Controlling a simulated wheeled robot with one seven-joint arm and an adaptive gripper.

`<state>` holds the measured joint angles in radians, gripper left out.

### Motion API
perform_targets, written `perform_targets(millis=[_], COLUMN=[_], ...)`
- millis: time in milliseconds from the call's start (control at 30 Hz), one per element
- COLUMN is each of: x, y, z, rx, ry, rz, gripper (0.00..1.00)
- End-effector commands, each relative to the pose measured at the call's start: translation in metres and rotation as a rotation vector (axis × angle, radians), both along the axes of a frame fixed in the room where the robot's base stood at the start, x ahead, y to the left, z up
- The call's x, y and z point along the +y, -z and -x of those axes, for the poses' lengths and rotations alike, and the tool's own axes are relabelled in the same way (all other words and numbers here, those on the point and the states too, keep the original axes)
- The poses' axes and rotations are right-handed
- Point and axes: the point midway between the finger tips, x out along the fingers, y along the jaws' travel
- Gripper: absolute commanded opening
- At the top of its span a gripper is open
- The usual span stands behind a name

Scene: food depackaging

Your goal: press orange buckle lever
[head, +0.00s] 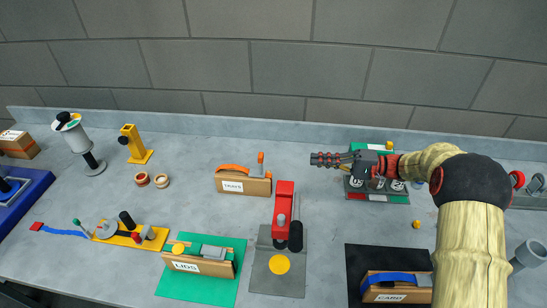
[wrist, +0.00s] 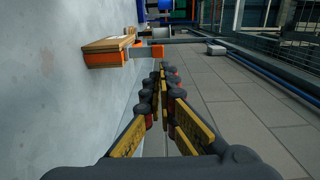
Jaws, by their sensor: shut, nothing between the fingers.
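A wooden box labelled TRAYS (head: 243,187) stands in the middle of the bench, with an orange strap (head: 232,169) arching over its left top. A small upright orange and grey lever (head: 261,160) rises at its right end. My gripper (head: 315,158) points left, to the right of the lever and apart from it, with its fingers closed and empty. In the wrist view the fingers (wrist: 161,75) reach forward. The wooden box (wrist: 108,44) shows ahead on the left, with orange and grey buckle parts (wrist: 150,50) at its end, beyond the fingertips.
A red press (head: 283,206) stands on a grey plate in front of the TRAYS box. A LIDS box (head: 190,264) lies on a green mat, and a CARD box (head: 393,298) is at the front right. A tray of grey items (head: 378,197) lies beneath my wrist.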

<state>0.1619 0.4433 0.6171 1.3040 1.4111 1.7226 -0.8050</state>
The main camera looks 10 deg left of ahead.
Motion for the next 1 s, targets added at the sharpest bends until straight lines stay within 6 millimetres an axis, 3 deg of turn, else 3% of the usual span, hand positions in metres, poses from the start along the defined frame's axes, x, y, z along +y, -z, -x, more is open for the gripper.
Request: perform_targets(millis=[467,1000], x=[0.008,0.105], y=[0.000,0.000], z=[0.000,0.006], rx=[-0.001,-0.002], ry=[-0.001,-0.002], rz=[-0.004,-0.003], gripper=[0.00,0.00])
